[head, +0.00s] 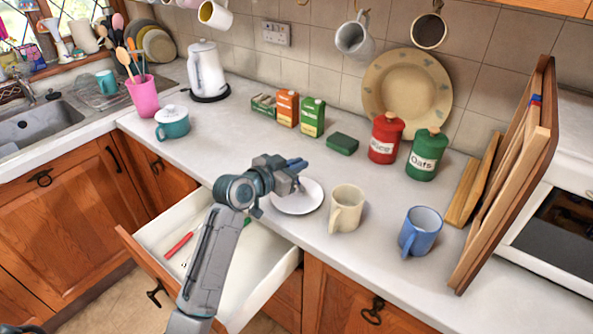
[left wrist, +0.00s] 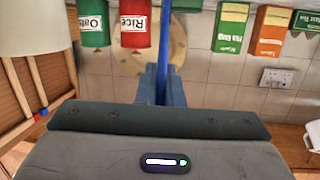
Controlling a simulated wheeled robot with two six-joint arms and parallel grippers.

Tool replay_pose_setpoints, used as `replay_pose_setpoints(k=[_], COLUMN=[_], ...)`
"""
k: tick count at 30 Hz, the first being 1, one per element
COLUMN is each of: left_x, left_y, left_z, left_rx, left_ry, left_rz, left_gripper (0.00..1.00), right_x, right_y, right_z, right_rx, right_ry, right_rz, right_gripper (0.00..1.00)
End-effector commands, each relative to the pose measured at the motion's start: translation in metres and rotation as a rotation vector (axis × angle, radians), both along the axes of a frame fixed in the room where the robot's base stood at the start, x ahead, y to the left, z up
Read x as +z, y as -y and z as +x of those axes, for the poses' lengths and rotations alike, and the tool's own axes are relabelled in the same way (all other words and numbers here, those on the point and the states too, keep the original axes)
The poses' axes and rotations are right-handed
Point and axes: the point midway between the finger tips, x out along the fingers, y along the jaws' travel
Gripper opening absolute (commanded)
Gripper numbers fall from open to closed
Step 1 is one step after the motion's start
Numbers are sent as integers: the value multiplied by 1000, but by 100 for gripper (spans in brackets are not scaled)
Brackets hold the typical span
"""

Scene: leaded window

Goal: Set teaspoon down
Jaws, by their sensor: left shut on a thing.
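My left gripper (head: 298,166) is over the worktop, just above and behind a small white plate (head: 300,203). It is shut on a thin blue handle, which I take for the teaspoon. In the left wrist view the blue teaspoon handle (left wrist: 164,45) stands out between the fingers (left wrist: 162,88). The bowl of the spoon cannot be made out. The plate is partly hidden by the gripper. My right gripper is out of view.
A cream mug (head: 346,209) and a blue mug (head: 420,231) stand right of the plate. Red (head: 385,138) and green (head: 427,155) canisters stand behind. An open drawer (head: 262,279) juts out below.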

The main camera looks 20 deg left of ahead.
Motion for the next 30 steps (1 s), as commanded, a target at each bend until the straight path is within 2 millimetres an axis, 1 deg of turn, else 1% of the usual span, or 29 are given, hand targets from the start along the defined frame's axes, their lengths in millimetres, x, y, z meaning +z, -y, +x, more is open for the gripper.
replay_pose_setpoints(k=[5, 9, 10, 13, 21, 24, 26, 29, 30], left_x=[2, -3, -3, -2, -1, 4, 1, 4, 5], left_y=[0, 0, 0, 0, 0, 0, -4, -11, -15], left_z=[0, 0, 0, 0, 0, 0, -6, -21, -28], left_rx=[0, 0, 0, 0, 0, 0, 0, 1, 0], left_ry=[0, 0, 0, 0, 0, 0, 1, 2, 2], left_rz=[0, 0, 0, 0, 0, 1, 3, 5, 6], left_gripper=[0, 0, 9, 29, 29, 29, 29, 29, 29], right_x=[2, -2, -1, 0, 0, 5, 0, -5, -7], right_y=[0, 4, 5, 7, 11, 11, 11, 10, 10], right_z=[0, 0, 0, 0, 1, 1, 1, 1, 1], right_rx=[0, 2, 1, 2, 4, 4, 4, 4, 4], right_ry=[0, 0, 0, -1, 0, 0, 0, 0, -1], right_rz=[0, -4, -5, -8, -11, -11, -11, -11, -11], right_gripper=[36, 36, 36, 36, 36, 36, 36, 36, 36])
